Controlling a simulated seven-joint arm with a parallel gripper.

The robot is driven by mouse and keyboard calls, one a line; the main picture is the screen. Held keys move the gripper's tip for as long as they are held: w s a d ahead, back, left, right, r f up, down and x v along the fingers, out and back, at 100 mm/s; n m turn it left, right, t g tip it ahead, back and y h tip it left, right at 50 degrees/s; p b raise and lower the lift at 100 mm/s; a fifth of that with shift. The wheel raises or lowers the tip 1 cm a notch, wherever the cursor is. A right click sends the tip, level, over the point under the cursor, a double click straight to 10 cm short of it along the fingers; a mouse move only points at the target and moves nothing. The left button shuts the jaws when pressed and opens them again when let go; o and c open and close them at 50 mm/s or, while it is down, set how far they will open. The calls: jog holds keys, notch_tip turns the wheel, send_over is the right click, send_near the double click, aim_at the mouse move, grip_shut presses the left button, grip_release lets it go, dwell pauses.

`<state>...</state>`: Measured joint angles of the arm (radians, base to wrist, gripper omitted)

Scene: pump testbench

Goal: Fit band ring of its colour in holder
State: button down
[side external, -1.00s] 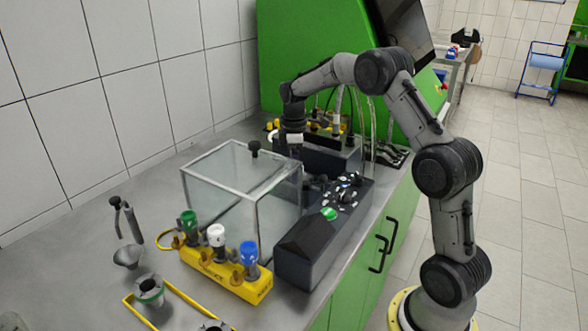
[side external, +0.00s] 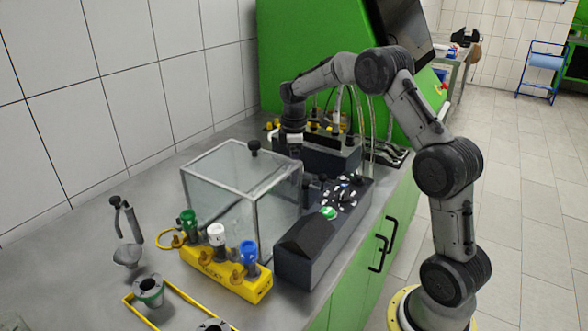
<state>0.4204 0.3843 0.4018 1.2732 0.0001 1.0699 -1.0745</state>
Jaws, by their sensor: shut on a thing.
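My gripper (side external: 291,153) points down at the far end of the bench, behind the clear box. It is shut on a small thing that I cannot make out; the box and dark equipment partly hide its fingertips. No loose band ring is clear in this view. A yellow block (side external: 228,279) at the front carries a green-topped (side external: 188,221), a white-topped (side external: 216,235) and a blue-topped fitting (side external: 249,253). I cannot tell which part is the holder.
The clear box (side external: 225,188) with a black knob stands mid-bench. A dark console (side external: 312,245) with a green button (side external: 328,213) lies to its right. Brass fittings and hoses crowd the back near the green cabinet (side external: 300,55). A grey funnel (side external: 128,255) stands at the left.

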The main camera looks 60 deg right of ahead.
jog(key=shift+s+a+f, duration=0.1)
jog(key=shift+s+f, duration=0.05)
jog(key=shift+f, duration=0.85)
grip_release()
jog(key=shift+a, duration=0.1)
jog(key=shift+r, duration=0.75)
notch_tip(320, 180, up, 6)
jog(key=shift+d, duration=0.2)
